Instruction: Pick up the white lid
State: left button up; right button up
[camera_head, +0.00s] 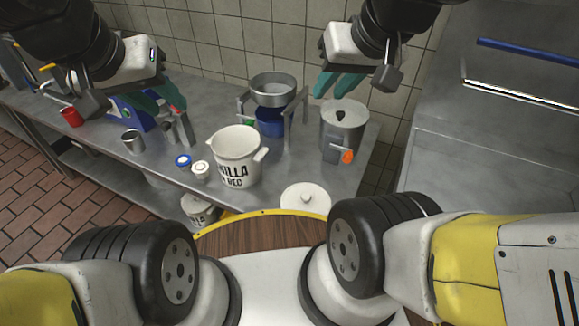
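The white lid (305,199) is round with a small knob on top. It lies at the front edge of the metal table, to the right of the white pot (236,158) with black lettering. My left gripper (166,104) has teal fingers and hangs over the left part of the table, far from the lid. My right gripper (333,88) hangs above the back right, with its teal fingertips apart and nothing between them. It is well above and behind the lid. Both grippers look open and empty. The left fingers partly overlap things behind them.
A metal canister (342,128) with an orange knob stands at the right. A metal bowl (273,88) sits on a stand over a blue container (270,122). Small jars (200,170), a metal cup (133,141) and a red cup (71,117) stand at the left. A tiled wall (240,40) is behind.

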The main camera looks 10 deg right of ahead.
aim_at(309, 197)
jog(key=k+z, duration=0.1)
jog(key=z, duration=0.25)
jog(key=k+z, duration=0.15)
jog(key=z, duration=0.2)
jog(key=k+z, duration=0.1)
jog(key=z, duration=0.25)
